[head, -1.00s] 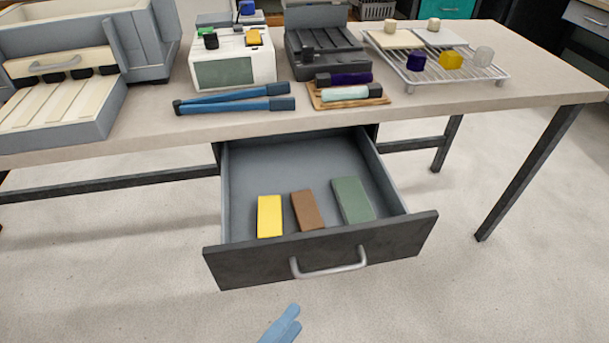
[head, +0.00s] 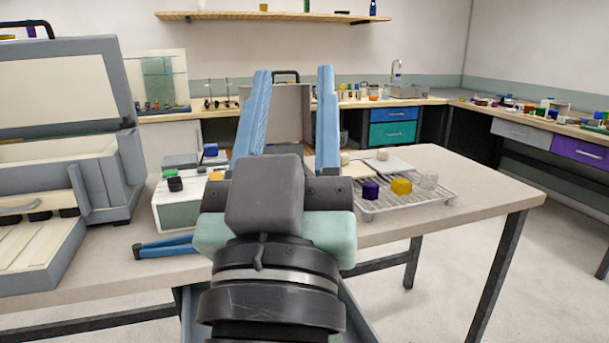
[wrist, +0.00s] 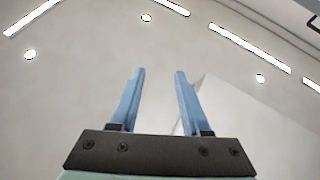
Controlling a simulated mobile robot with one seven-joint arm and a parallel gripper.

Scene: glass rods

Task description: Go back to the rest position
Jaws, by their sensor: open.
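My gripper (head: 291,115) is raised in front of the head camera, with its two blue fingers pointing up and spread wide apart. It also shows in the wrist view (wrist: 158,100), where nothing lies between the fingers and only the ceiling and its lights are beyond. The gripper and my arm hide the middle of the table (head: 440,165). A grey drawer (head: 362,325) under the table shows only as a sliver beside my arm; its contents are out of sight.
A grey case (head: 60,100) stands at the left of the table. A white device (head: 178,213) and blue tongs (head: 165,247) are left of my arm. A wire rack (head: 405,200) with coloured blocks is at the right. A back counter (head: 430,101) runs along the wall.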

